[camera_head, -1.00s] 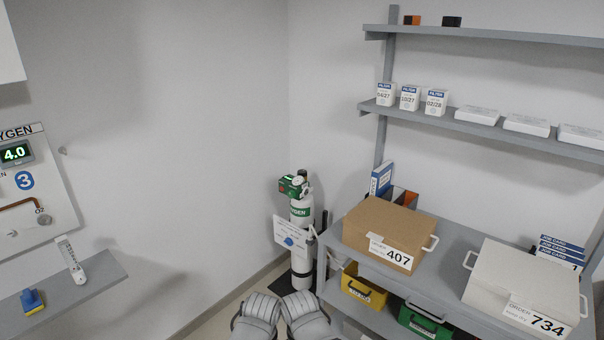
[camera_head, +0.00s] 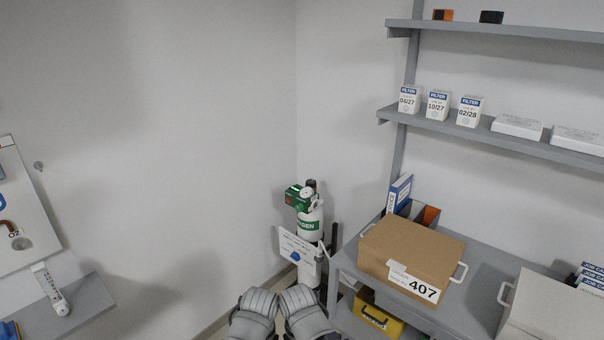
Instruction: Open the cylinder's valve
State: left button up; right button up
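The oxygen cylinder (camera_head: 311,224) stands upright in the corner, white with a green label band. At its top is a green valve and regulator block (camera_head: 298,198) with a dark knob (camera_head: 311,184) above it. A white sign with a blue mark (camera_head: 297,246) hangs at its front left. The cylinder's lower part is partly hidden behind my arms. Two grey rounded links of my own arms show at the bottom centre, below and in front of the cylinder. No gripper fingers show.
A grey bench at right carries a brown box labelled 407 (camera_head: 412,254) and a white box (camera_head: 553,312). A yellow case (camera_head: 378,315) sits on its lower shelf. Wall shelves (camera_head: 500,133) hold filter boxes. A small shelf (camera_head: 88,303) is at left.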

aim_at(311, 182)
jog(key=i+j+u, duration=0.1)
jog(key=i+u, duration=0.5)
jog(key=i, duration=0.2)
jog(key=i+j+z, duration=0.2)
jog(key=i, duration=0.45)
jog(key=i+z, duration=0.8)
jog(key=i+j+z, duration=0.15)
jog(key=i+z, duration=0.25)
jog(key=i+j+z, duration=0.2)
jog(key=z, duration=0.15)
